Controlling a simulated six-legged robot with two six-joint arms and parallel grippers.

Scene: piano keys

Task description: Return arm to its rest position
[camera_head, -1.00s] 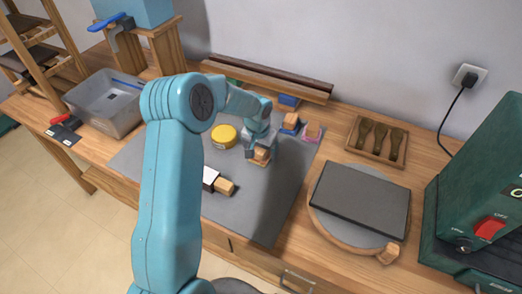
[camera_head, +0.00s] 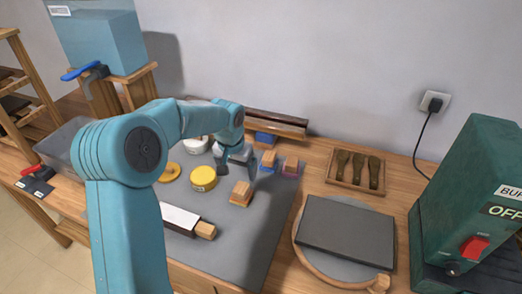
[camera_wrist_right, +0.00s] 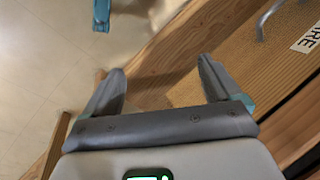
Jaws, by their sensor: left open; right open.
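My left arm (camera_head: 128,150) is teal and arches across the left of the head view. Its gripper (camera_head: 236,168) is open and empty over the grey mat (camera_head: 252,234). My right gripper (camera_wrist_right: 160,75) shows only in the right wrist view. It is open with nothing between its fingers, near a wooden edge above pale floor tiles.
Yellow round pieces (camera_head: 203,178), a white-and-black bar with a wooden end (camera_head: 186,221) and coloured blocks lie on the mat. A dark slab (camera_head: 345,230) sits on a round board at right. A green machine (camera_head: 470,190) stands far right. A grey bin (camera_head: 68,150) is at left.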

